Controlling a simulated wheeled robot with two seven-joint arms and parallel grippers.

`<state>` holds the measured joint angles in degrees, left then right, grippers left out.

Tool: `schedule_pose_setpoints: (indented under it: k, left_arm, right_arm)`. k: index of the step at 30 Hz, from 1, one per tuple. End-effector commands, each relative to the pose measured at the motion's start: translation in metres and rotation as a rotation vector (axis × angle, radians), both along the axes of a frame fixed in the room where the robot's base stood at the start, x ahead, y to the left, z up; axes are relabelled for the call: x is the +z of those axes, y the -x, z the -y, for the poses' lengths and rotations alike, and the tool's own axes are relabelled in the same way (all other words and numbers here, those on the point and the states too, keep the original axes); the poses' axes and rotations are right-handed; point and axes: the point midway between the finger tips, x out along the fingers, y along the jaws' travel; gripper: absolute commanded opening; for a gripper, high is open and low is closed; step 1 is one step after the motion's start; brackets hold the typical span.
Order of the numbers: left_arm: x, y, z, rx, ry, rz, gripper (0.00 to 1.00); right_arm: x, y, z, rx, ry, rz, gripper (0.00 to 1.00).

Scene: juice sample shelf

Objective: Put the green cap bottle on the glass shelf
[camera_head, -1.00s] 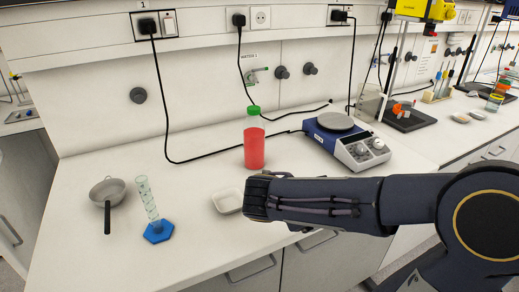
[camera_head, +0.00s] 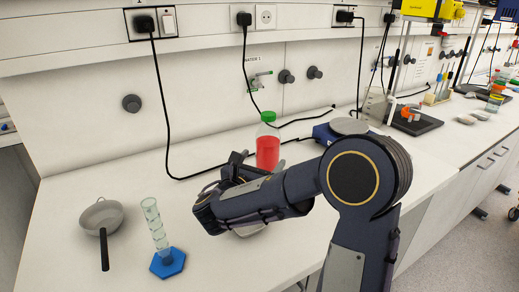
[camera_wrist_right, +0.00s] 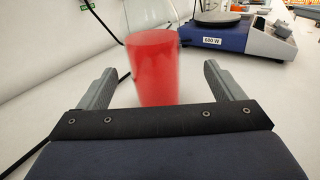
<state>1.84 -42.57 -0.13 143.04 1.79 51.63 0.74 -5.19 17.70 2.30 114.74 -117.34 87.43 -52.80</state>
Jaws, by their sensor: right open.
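The green cap bottle (camera_head: 267,150) holds red liquid and stands upright on the white bench, near the wall. In the right wrist view the bottle (camera_wrist_right: 152,65) stands ahead of and between the two grey fingers; its cap is out of the picture there. My right gripper (camera_wrist_right: 160,85) is open and empty, and no contact with the bottle shows. In the head view my right gripper (camera_head: 250,165) is partly hidden by its own arm, just left of the bottle. My left gripper is not in view. I cannot make out the glass shelf.
A blue hotplate (camera_head: 325,132) stands right of the bottle, partly behind my arm. A white dish (camera_head: 249,230) is mostly hidden under my arm. A strainer (camera_head: 101,215) and a graduated cylinder (camera_head: 157,225) on a blue base stand at left. Black cables hang behind the bottle.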

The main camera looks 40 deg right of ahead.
Motion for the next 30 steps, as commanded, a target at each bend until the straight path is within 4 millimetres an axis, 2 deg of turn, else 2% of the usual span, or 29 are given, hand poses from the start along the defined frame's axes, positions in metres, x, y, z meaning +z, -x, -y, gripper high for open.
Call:
schedule_pose_setpoints:
  k: [5, 21, 30]
  left_arm:
    - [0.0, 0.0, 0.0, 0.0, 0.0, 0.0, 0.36]
    - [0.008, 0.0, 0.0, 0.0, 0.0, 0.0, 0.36]
    - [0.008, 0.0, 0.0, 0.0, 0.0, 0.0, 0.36]
  right_arm:
    - [0.001, -0.005, 0.005, 0.004, 0.014, -0.003, 0.88]
    - [0.004, -0.036, 0.065, 0.004, 0.012, -0.003, 0.88]
    - [0.004, -0.038, 0.069, 0.006, 0.01, -0.003, 0.86]
